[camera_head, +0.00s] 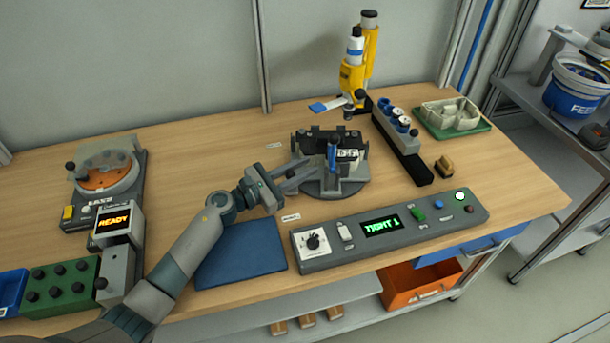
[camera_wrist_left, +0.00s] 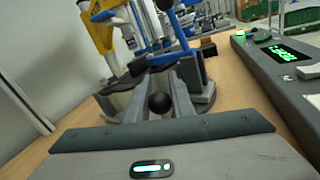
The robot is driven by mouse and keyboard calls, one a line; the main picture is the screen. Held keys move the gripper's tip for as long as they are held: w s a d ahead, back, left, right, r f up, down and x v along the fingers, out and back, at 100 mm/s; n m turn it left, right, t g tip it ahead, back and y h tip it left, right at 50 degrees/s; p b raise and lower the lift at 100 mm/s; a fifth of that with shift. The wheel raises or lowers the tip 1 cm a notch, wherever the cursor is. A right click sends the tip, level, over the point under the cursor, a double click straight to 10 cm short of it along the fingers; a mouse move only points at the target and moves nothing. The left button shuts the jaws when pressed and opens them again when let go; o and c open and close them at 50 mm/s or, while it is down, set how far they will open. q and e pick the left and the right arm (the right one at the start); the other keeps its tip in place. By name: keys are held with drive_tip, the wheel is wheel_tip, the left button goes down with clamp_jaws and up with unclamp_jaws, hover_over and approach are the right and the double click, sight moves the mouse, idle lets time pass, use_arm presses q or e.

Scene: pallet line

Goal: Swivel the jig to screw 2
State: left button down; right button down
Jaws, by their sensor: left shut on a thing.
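The jig is a dark round turntable (camera_head: 333,190) with grey blocks and a black part on top, at the middle of the bench. A blue upright lever (camera_head: 332,155) stands at its front. My left gripper (camera_head: 306,172) reaches in from the left and is shut at the jig's left side. In the left wrist view a black ball knob (camera_wrist_left: 160,103) shows between my fingers, and the jig (camera_wrist_left: 120,100) lies just beyond. The exact grip is partly hidden by the fingers. My right gripper is in neither view.
A control panel (camera_head: 330,254) in front reads "TIGHT 1". A yellow screwdriver stand (camera_head: 358,72) is behind the jig, a rack of dark and blue parts (camera_head: 402,150) to its right. A blue mat (camera_head: 240,255) lies bare at front left. A station (camera_head: 118,225) at left reads "READY".

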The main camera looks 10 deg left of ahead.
use_arm(q)
drive_tip(key=c, duration=1.5)
unclamp_jaws()
drive_tip(key=shift+c, duration=0.2)
